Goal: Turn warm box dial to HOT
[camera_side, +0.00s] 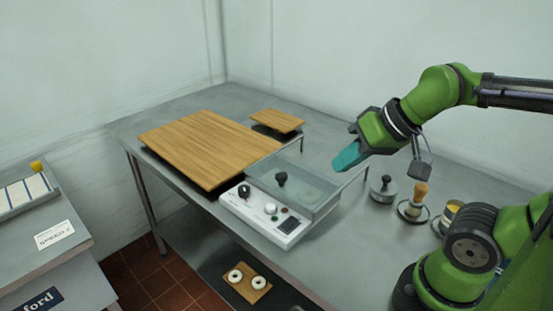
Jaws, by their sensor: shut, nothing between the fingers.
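The warm box (263,226) is a white unit near the front edge of the steel table, with a clear cover (318,196) behind its control panel. A black dial (244,190) sits at the left of the panel. A white knob (271,208) and a small dark display (288,225) are to its right. The lettering and the dial's pointing direction are too small to read. My gripper (342,162) has teal fingers, shut and empty. It hangs in the air, up and to the right of the warm box, apart from the dial.
A black knob (281,178) shows over the clear cover. A large wooden board (205,145) lies to the left, a smaller board (277,120) behind. A lidded round pot (383,190) and a wooden-handled tool (418,200) stand right. Two white rings rest on a lower-shelf board (262,289).

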